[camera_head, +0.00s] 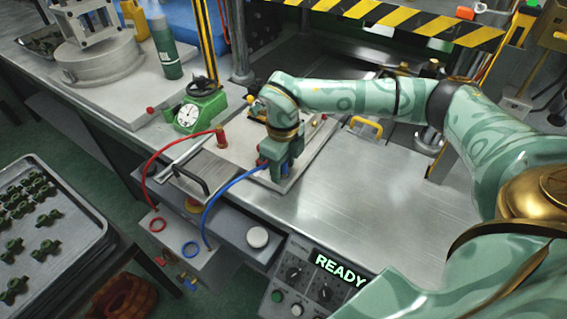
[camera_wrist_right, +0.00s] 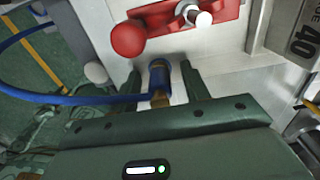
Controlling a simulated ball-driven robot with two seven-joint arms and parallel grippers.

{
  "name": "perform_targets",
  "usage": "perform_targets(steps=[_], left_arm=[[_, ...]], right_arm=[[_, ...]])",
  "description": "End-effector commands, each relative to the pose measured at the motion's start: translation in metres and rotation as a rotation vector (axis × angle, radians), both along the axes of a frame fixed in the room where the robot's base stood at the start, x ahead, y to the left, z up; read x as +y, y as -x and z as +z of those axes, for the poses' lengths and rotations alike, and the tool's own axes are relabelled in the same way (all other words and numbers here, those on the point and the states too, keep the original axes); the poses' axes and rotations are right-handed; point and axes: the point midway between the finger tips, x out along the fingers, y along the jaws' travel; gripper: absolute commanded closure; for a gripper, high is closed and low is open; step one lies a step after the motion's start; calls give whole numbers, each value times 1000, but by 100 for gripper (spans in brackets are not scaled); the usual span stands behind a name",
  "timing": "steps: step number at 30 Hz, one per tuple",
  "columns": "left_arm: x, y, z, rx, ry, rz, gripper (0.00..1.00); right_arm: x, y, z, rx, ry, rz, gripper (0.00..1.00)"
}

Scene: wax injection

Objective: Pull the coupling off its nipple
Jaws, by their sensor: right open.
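The blue coupling (camera_wrist_right: 160,76) has a brass part at its near end, and the blue hose (camera_wrist_right: 70,100) runs off it to the left in the right wrist view. My right gripper (camera_wrist_right: 162,74) is open, with one finger on each side of the coupling; a small gap shows at the sides. The far end of the coupling is against a pale metal block, and the nipple is hidden. In the head view my right gripper (camera_head: 268,158) points down at the block and mostly hides the coupling. The blue hose (camera_head: 222,189) loops to a front panel. My left gripper is not in view.
A red knob (camera_wrist_right: 128,38) on a red plate sits just beyond the coupling. A red hose (camera_head: 152,165) ends at a reddish fitting (camera_head: 220,138) left of my gripper. A green dial gauge (camera_head: 190,115) stands behind. The bench (camera_head: 370,200) is clear to the right.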

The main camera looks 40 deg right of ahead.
Motion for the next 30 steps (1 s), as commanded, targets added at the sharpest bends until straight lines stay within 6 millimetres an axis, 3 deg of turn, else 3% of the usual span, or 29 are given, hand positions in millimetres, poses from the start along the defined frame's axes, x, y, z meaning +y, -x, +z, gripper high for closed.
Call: perform_targets(steps=[30], left_arm=[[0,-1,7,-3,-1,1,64]], right_arm=[[0,0,-1,2,1,-1,54]])
